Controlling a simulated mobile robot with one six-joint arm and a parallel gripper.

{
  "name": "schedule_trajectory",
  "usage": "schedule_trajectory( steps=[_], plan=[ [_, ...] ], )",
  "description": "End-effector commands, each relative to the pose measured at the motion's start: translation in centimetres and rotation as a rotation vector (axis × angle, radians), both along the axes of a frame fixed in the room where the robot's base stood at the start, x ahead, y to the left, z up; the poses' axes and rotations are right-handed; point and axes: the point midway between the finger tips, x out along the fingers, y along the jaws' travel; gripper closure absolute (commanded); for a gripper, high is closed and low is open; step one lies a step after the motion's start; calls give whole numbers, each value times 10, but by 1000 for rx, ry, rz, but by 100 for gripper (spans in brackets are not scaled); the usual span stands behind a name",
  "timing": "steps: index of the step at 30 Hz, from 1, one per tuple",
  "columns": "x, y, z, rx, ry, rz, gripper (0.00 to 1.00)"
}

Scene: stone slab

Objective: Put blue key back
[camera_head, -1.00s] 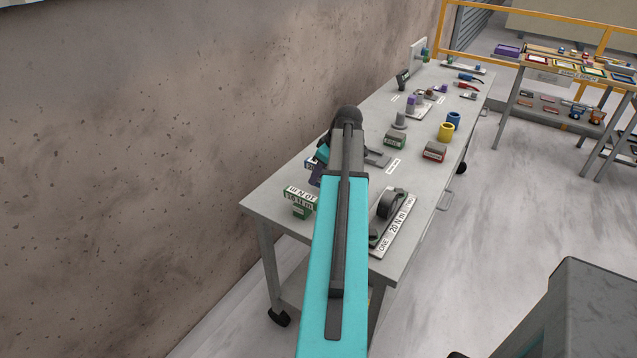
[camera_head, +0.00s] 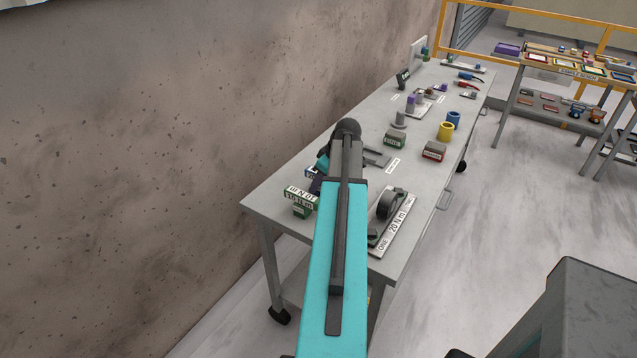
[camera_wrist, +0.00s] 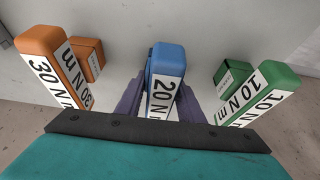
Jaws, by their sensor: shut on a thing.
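The blue key (camera_wrist: 166,62), a block with a white 20 N m label, sits between the two purple fingers of my gripper (camera_wrist: 161,94) in the wrist view. My gripper is shut on it. The key's lower part and what lies under it are hidden, so I cannot tell whether it touches the table. In the head view my arm covers most of the gripper, and a dark purple finger shows at the table's near left end.
An orange 30 N m key (camera_wrist: 42,50) stands left with a smaller orange block (camera_wrist: 90,58). A green 10 N m key (camera_wrist: 275,82) stands right with a smaller green block (camera_wrist: 233,78).

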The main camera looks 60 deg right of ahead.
Motion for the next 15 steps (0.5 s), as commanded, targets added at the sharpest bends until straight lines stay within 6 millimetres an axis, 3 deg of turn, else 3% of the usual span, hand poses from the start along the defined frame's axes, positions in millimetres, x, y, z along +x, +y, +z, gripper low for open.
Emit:
schedule_trajectory(
  steps=[8, 9, 12, 15],
  plan=[
    [0, 0, -3, 0, 0, 0, 100],
    [0, 0, -3, 0, 0, 0, 62],
    [0, 0, -3, 0, 0, 0, 47],
    [0, 0, -3, 0, 0, 0, 47]
  ],
)
